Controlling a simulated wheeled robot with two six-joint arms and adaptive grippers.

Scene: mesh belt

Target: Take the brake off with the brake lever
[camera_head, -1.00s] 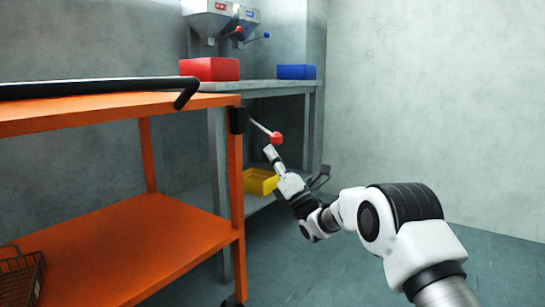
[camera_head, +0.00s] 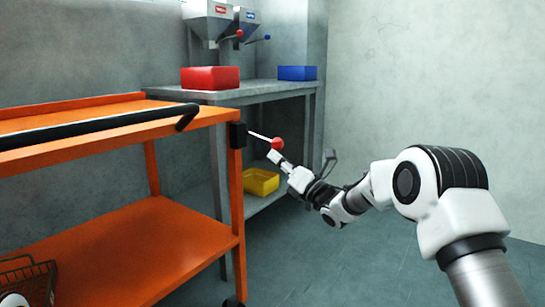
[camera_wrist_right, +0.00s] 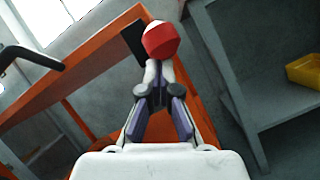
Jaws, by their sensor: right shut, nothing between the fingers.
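The brake lever is a thin pale rod with a red knob (camera_head: 278,143). It sticks out to the right from a black block (camera_head: 238,134) on the orange cart's corner post and slopes slightly down toward the knob. My right gripper (camera_head: 275,157) is shut and empty, with its tip just under the knob, touching or nearly so. In the right wrist view the red knob (camera_wrist_right: 160,41) sits right at the tip of the shut fingers (camera_wrist_right: 153,72), and the rod is mostly hidden behind it. My left gripper is not in view.
The orange cart (camera_head: 180,245) has a black push handle (camera_head: 100,126) and a wire basket (camera_head: 28,280) on its lower shelf. Behind stands a grey table (camera_head: 262,88) with a red bin (camera_head: 210,78) and blue bin (camera_head: 297,73); a yellow bin (camera_head: 261,182) sits below. Floor at right is clear.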

